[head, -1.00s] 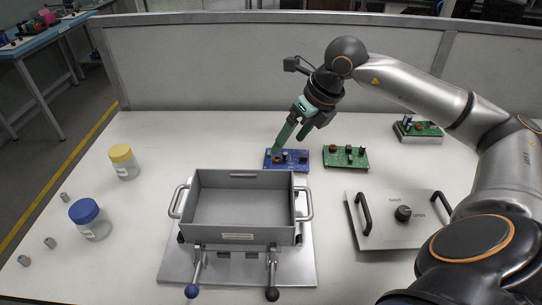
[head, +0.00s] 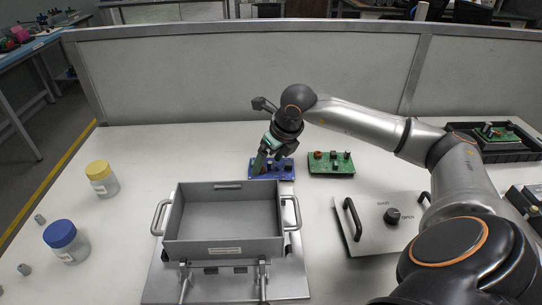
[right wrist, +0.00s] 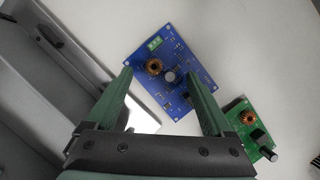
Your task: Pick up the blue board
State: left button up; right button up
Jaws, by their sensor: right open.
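The blue board (head: 287,174) lies flat on the white table behind the grey tray. In the right wrist view the blue board (right wrist: 178,52) shows a copper coil, a round capacitor and a green terminal block. My right gripper (head: 265,160) is low over the left part of the board and hides some of it. In the right wrist view my right gripper (right wrist: 160,78) is open, with its green fingertips apart on either side of the board's near part. Whether the fingers touch the board cannot be told. My left gripper is not in view.
A green board (head: 331,164) lies right of the blue one. The empty grey tray (head: 224,246) with side handles stands close in front. A panel with a knob (head: 378,222) is at right. Yellow-lidded (head: 102,179) and blue-lidded jars (head: 66,241) stand at left.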

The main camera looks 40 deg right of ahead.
jog(key=shift+w+f, duration=0.15)
jog(key=shift+f, duration=0.3)
grip_shut()
dwell(0.4)
